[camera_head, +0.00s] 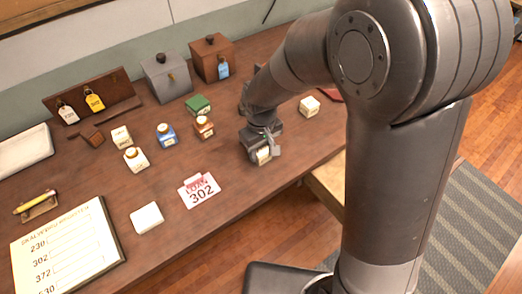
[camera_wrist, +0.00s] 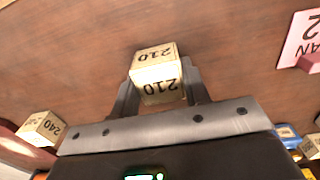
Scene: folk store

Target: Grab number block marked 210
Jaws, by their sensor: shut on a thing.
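The cream number block marked 210 (camera_wrist: 158,85) sits between the two fingers of my gripper (camera_wrist: 160,92) in the wrist view. The number shows upside down on two of its faces. My gripper is shut on it, with one finger on each side. In the head view my gripper (camera_head: 262,152) is over the right part of the table, and the block (camera_head: 263,155) shows partly below it. I cannot tell whether the block touches the table.
A block marked 240 (camera_wrist: 42,127) also shows in the head view (camera_head: 309,106), right of my gripper. The LOAN 302 card (camera_head: 199,190) lies to the left. Small bottles, including a blue one (camera_head: 166,135), and boxes (camera_head: 167,77) stand farther back. The table (camera_head: 235,215) is clear in front.

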